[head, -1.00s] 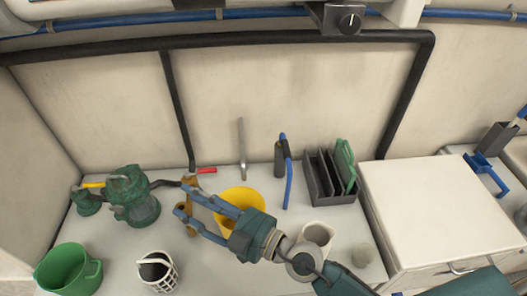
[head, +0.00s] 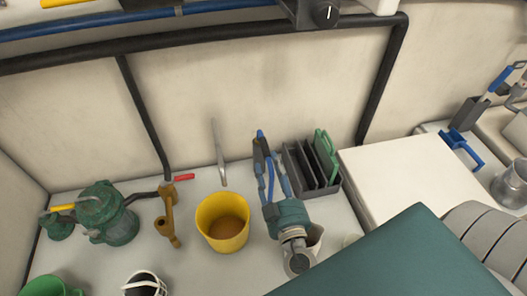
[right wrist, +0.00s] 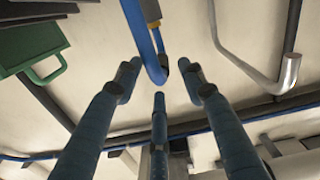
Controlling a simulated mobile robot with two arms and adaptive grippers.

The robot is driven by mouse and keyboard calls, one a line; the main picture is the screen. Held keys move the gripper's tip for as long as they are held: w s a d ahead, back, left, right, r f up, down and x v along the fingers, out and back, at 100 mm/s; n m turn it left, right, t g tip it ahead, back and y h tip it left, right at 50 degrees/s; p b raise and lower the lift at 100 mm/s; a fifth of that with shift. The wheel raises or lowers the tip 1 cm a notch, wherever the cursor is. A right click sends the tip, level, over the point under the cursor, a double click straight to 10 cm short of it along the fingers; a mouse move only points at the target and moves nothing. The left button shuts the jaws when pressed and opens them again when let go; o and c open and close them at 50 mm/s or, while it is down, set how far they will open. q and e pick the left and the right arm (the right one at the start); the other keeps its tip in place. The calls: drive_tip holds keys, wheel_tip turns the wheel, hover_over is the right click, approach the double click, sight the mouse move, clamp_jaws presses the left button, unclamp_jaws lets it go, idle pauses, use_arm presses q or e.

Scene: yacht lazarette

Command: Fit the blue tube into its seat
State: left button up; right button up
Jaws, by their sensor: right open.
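The bright blue tube (head: 271,178) is a thin bent piece beside the grey box, partly hidden by my right gripper in the head view. In the right wrist view the blue tube (right wrist: 142,32) hangs from the top edge, its bent lower end between the fingertips. My right gripper (head: 268,152) is open, its blue-grey fingers around the tube in the head view. In the right wrist view the gripper (right wrist: 158,80) has fingers spread on both sides of the tube end; contact cannot be told. I cannot make out the seat clearly. My left gripper is not in view.
A grey slotted box (head: 306,170) with a green piece stands close right of the gripper. A yellow bucket (head: 222,232), brass fitting (head: 167,228) and green pump (head: 103,215) stand to the left. A silver bent bar (head: 218,153) leans behind. A white cabinet (head: 395,172) is right.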

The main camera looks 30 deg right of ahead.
sight(260, 140)
drive_tip(key=shift+w+d+r+p, duration=0.1)
drive_tip(key=shift+w+r+p, duration=0.15)
drive_tip(key=shift+w+p, duration=0.15)
drive_tip(key=p+x, duration=0.2)
drive_tip(key=x, duration=0.2)
drive_tip(key=shift+r+p, duration=0.1)
drive_tip(key=shift+p, duration=0.25)
drive_tip(key=shift+w, duration=0.15)
clamp_jaws()
